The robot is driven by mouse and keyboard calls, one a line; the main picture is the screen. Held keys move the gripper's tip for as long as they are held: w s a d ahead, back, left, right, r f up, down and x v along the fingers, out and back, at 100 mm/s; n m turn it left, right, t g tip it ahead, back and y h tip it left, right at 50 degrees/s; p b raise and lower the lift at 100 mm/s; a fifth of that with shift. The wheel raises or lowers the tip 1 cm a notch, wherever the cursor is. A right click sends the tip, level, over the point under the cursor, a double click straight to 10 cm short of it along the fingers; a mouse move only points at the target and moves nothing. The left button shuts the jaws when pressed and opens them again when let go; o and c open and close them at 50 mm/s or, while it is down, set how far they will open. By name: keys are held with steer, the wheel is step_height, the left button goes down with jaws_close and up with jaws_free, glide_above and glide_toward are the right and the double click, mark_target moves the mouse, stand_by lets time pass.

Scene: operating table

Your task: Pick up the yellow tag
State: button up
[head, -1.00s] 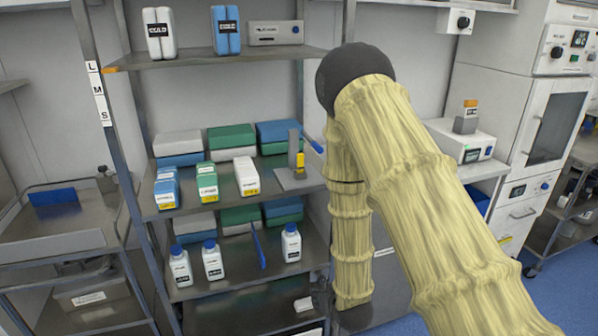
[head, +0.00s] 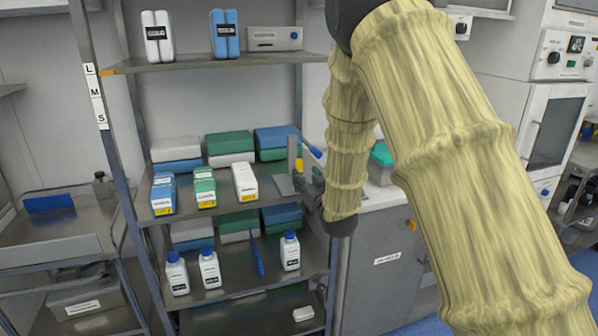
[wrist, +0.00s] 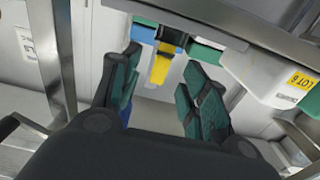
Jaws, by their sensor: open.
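The yellow tag (head: 299,165) sits on the upright grey holder (head: 292,150) at the right end of the middle shelf, where a blue lever sticks out. In the wrist view the yellow tag (wrist: 160,68) hangs under a dark clip, seen between my two green-padded fingers. My gripper (wrist: 163,88) is open, with a finger on either side of the tag and clear space around it; I see no contact. In the head view my gripper (head: 308,183) is small, dark and partly hidden beside the holder at the shelf's right edge.
White, green and blue cartons (head: 205,187) with yellow labels stand left of the holder on the middle shelf (head: 230,203). A white carton (wrist: 270,75) is close on the right in the wrist view. Bottles (head: 290,250) stand below. A shelf post (head: 334,270) is near my arm.

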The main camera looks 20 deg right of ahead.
mark_target(300, 170)
steer(key=shift+w+a+p, duration=0.2)
steer(key=shift+w+p, duration=0.5)
steer(key=shift+w, duration=2.55)
jaws_close()
